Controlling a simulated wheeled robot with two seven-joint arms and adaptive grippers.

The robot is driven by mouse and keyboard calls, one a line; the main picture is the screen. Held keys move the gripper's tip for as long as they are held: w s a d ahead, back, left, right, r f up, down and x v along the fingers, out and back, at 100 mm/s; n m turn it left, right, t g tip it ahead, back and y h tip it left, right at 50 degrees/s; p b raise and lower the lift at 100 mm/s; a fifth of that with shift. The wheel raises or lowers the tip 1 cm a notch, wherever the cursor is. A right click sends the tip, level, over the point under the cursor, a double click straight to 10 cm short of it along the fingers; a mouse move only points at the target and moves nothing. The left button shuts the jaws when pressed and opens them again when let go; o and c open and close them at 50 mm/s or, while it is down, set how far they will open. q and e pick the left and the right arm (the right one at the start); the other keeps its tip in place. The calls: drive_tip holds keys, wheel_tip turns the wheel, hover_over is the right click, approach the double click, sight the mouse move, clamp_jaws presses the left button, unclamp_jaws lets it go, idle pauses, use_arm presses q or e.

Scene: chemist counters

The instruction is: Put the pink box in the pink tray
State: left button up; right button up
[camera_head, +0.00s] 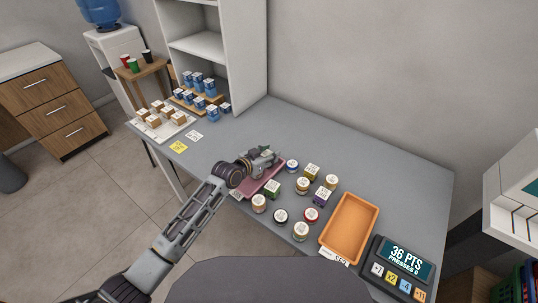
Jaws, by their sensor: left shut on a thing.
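The pink tray (252,188) lies on the grey counter, left of the jars and boxes. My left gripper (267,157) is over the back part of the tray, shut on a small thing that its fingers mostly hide. I cannot make out the held thing's colour or whether it touches the tray. I see no pink box clearly anywhere else. A green box with a white top (272,188) stands at the tray's right edge. My right gripper is not in view.
Several jars and boxes crowd the counter right of the tray, including a purple box (320,198) and a red-lidded jar (311,215). Further right are an orange tray (349,228) and a points display (400,262). The back of the counter is clear.

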use_arm(q)
drive_tip(key=shift+f, duration=0.1)
drive_tip(key=o, duration=1)
drive_tip(key=shift+o, duration=0.2)
drive_tip(key=shift+v, duration=6.05)
drive_tip(key=shift+w, duration=0.1)
